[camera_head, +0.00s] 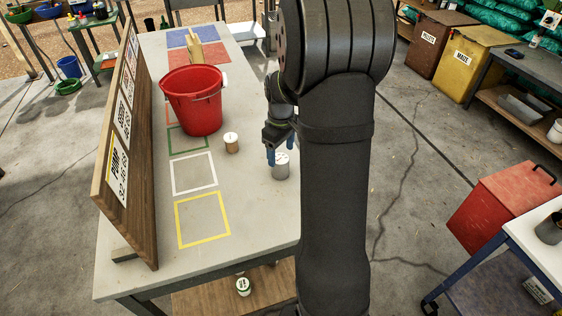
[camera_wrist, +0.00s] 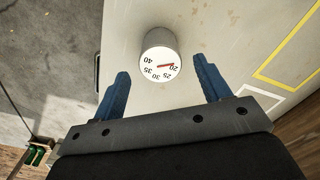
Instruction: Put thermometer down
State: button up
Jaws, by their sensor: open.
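The thermometer (camera_wrist: 159,66) is a short grey cylinder with a white dial face, numbers and a red needle. It stands upright on the table (camera_head: 252,196), near the table's right edge, and also shows in the head view (camera_head: 281,172). My gripper (camera_wrist: 162,84) is open, with its blue fingers spread to either side of the thermometer's near end and apart from it. In the head view my gripper (camera_head: 276,160) is just above and beside the thermometer, partly hidden by my arm.
A red bucket (camera_head: 192,104) and a small tan, white-topped container (camera_head: 231,143) stand to the left of the thermometer. White (camera_head: 174,176) and yellow (camera_head: 179,222) outlined squares on the table are empty. A wooden board (camera_head: 140,150) rises along the table's left side.

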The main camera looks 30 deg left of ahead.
aim_at(281, 159)
notch_tip(281, 159, up, 6)
jog(key=shift+f, duration=0.2)
notch_tip(281, 159, down, 12)
jog(key=shift+f, duration=0.25)
notch_tip(281, 159, up, 3)
jog(key=shift+f, duration=0.2)
jog(key=shift+r, duration=0.85)
